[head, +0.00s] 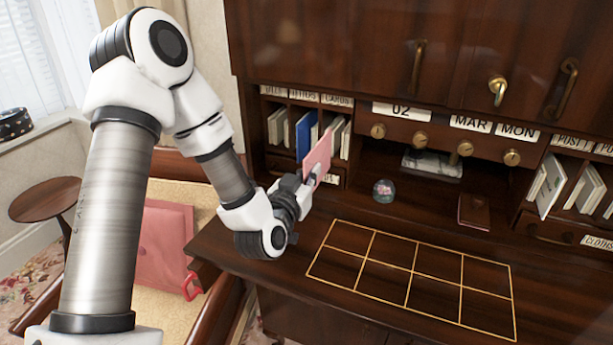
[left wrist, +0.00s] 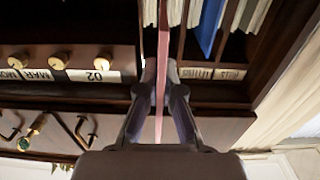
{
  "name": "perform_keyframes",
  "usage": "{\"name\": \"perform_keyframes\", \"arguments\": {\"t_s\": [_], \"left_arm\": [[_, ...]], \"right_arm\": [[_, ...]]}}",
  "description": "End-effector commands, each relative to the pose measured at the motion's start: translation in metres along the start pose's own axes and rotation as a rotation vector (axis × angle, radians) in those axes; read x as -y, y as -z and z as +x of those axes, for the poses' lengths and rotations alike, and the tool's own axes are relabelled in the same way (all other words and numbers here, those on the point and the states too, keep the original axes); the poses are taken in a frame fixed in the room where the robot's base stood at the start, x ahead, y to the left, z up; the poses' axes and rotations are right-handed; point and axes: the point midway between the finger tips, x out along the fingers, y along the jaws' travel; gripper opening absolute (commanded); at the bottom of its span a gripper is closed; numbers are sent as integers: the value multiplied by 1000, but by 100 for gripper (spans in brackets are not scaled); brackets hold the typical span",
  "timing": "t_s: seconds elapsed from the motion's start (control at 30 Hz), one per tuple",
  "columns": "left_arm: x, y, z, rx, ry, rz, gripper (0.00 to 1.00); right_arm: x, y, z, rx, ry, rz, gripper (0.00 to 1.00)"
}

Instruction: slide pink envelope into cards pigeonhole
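The pink envelope (head: 318,155) is held upright, edge-on to the pigeonholes, by my left gripper (head: 303,188). It also shows as a thin pink strip in the left wrist view (left wrist: 163,50), between the fingers (left wrist: 161,92), which are shut on it. The cards pigeonhole (head: 346,149), under the CARDS label (head: 337,100), is the rightmost of the left three and holds cream envelopes (head: 337,134). The pink envelope is in front of its opening and partly hides it; I cannot tell whether its leading edge is inside. My right gripper is not in view.
The neighbouring pigeonhole holds a blue envelope (head: 305,135). A glass globe (head: 384,191) stands on the desk, right of my gripper. A gold-lined grid (head: 420,275) marks the clear desk top. More pigeonholes with envelopes (head: 548,189) are at the right.

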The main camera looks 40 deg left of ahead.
Motion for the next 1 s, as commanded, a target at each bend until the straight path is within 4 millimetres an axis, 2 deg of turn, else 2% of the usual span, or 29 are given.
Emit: {"name": "perform_keyframes", "arguments": {"t_s": [1.0], "left_arm": [[1, -5, 85, -1, 0, 1, 0]], "right_arm": [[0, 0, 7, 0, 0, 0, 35]]}}
